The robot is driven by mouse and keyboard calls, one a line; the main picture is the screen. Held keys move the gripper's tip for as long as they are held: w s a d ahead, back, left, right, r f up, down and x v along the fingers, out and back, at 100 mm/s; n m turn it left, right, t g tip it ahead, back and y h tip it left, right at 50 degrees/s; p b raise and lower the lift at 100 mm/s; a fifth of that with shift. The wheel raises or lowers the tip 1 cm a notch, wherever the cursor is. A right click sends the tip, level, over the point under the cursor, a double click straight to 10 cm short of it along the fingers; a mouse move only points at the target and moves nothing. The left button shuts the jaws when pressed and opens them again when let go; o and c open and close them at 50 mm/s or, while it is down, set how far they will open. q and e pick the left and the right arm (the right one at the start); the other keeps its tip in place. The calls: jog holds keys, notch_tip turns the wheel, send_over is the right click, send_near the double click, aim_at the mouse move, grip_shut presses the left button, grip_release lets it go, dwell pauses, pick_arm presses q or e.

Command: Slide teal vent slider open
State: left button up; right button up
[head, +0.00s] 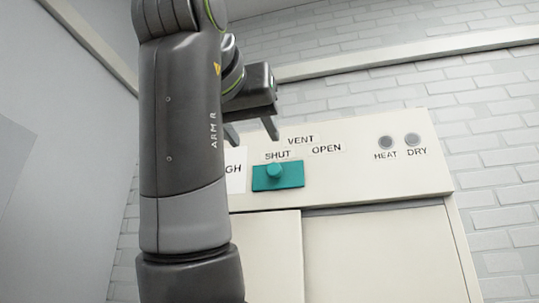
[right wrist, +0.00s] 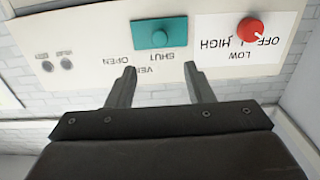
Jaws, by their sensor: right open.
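The teal vent slider (head: 290,179) is a flat teal plate with a round knob (head: 275,170), set in a cream panel below the word VENT. The knob stands below SHUT; OPEN is printed further right. In the right wrist view, upside down, the slider (right wrist: 142,33) and its knob (right wrist: 160,38) show beyond the fingertips. My right gripper (head: 256,138) is open and empty, above the slider in the head view. In the right wrist view the gripper (right wrist: 160,68) has its two fingers spread, apart from the knob. My left gripper is not in view.
Two grey buttons, HEAT (head: 385,142) and DRY (head: 412,139), sit right of the slider. A red dial (right wrist: 250,30) on a white OFF/LOW/HIGH plate is on its other side, hidden by my arm in the head view. Cabinet doors (head: 380,255) lie below; white brick wall surrounds the panel.

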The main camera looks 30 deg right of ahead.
jog(key=p, duration=0.2)
send_near(273, 167)
jog(key=x, duration=0.4)
jog(key=p+x, duration=0.1)
jog(key=x, duration=0.2)
jog(key=shift+w+d, duration=0.25)
jog(key=shift+d, duration=0.05)
jog(key=shift+w+d+f, duration=0.1)
jog(key=shift+w+d, duration=0.1)
jog(key=shift+d, duration=0.1)
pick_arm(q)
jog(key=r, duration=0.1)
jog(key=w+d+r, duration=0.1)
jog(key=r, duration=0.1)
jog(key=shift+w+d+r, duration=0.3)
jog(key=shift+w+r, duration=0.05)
pick_arm(e)
jog(key=shift+s+a, duration=0.1)
jog(key=shift+a, duration=0.05)
jog(key=shift+c, duration=0.6)
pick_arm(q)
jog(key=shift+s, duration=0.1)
pick_arm(e)
grip_shut()
